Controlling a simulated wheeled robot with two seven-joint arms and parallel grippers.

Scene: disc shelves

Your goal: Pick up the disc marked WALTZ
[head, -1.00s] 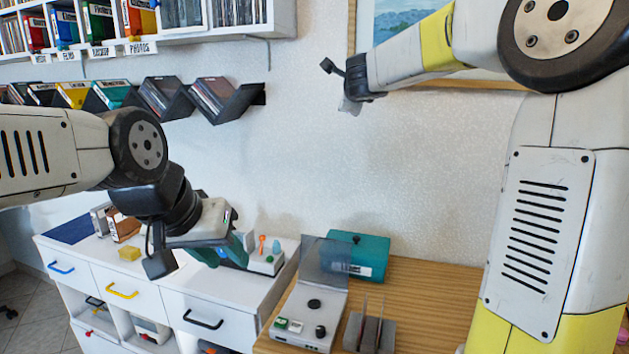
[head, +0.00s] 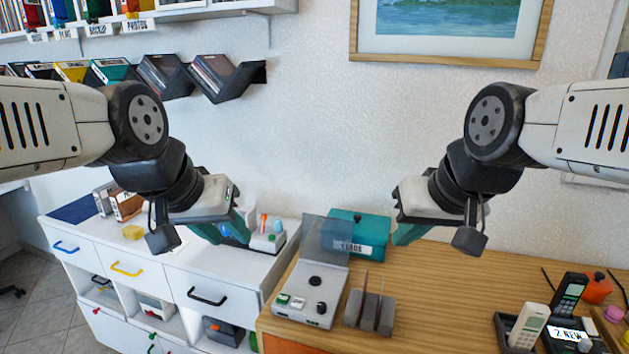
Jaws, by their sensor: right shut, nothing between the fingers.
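I cannot read the word WALTZ on anything in view. Thin discs or sleeves stand upright in a grey slotted holder (head: 369,314) on the wooden desk, seen edge-on. Slanted black wall racks (head: 233,80) at the upper left hold more thin cases, with no readable marks. My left gripper (head: 207,233) hangs empty above the white cabinet; its fingers are too hard to make out to tell open from shut. My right gripper (head: 404,236) is shut and empty, above the desk and right of the teal box (head: 370,235).
A grey player (head: 308,303) with its clear lid raised stands left of the holder. A black tray (head: 520,340) with phones is at the desk's lower right. The white cabinet (head: 190,262) carries small items. The desk between holder and tray is clear.

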